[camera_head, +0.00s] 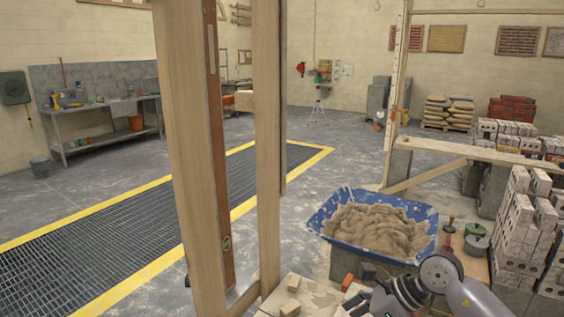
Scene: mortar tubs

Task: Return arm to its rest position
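My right arm (462,290), grey and white, comes in at the bottom right. Its dark end, with the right gripper (378,300), is low in the picture, in front of the blue tub. It is partly cut off by the bottom edge, and its fingers cannot be made out clearly. My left arm and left gripper are not in view. A blue tub (318,222) heaped with sand-coloured mortar (375,230) stands just beyond the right arm.
Wooden posts (185,150) rise close in front, left of centre. A wooden board with small blocks (290,307) lies at the bottom. Stacked bricks (525,225) stand at right. A yellow-edged floor grating (110,225) and a workbench (105,105) are at left.

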